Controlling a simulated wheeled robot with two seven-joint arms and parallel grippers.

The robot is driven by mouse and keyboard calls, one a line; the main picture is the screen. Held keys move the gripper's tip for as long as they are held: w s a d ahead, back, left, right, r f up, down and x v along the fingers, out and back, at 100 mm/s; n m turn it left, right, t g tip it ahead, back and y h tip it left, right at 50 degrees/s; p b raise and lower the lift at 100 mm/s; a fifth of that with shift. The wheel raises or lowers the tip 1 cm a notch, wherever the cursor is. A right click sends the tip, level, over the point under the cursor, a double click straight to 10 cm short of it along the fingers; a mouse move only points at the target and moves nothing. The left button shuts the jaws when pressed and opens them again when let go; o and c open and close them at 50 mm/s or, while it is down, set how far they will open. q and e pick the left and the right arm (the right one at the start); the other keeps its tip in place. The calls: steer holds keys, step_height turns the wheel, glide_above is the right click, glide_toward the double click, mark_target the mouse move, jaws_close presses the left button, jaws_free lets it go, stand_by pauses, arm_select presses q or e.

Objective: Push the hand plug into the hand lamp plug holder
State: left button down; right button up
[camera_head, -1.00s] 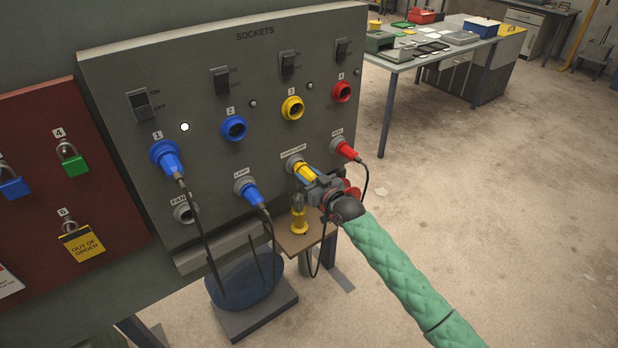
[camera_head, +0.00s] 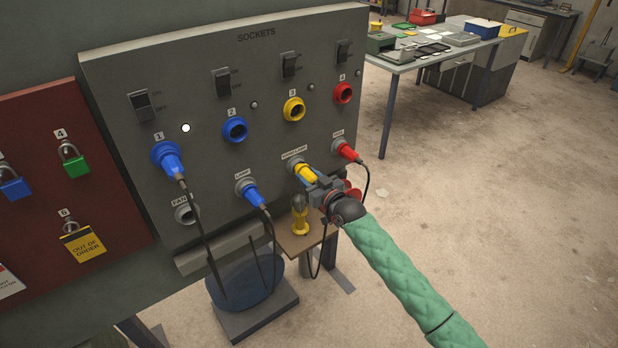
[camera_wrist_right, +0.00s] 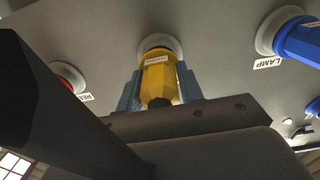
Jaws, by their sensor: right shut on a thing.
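The yellow hand plug (camera_head: 306,173) is at the grey hand lamp plug holder (camera_head: 295,161) on the socket panel, its front end at or inside the ring; how deep I cannot tell. My right gripper (camera_head: 314,178) is shut on the plug from the front right. In the right wrist view the yellow plug (camera_wrist_right: 160,80) sits between the two blue-grey fingers (camera_wrist_right: 157,92), lined up with the round pale holder (camera_wrist_right: 160,45). The yellow hand lamp (camera_head: 300,217) stands on a small wooden shelf below. My left gripper is not in view.
A blue plug (camera_head: 251,194) sits in the lamp holder to the left, and a red plug (camera_head: 350,153) in the holder to the right, close to my gripper. Another blue plug (camera_head: 171,163) is in socket 1. The yellow socket 3 (camera_head: 293,109) above is empty.

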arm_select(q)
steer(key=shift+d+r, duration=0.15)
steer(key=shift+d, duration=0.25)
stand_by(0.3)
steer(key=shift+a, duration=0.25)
arm_select(e)
steer(key=shift+w+a, duration=0.1)
steer(key=shift+w, duration=0.05)
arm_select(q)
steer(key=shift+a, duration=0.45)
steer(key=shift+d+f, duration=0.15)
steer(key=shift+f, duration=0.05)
arm_select(e)
steer(key=shift+w+a, duration=0.15)
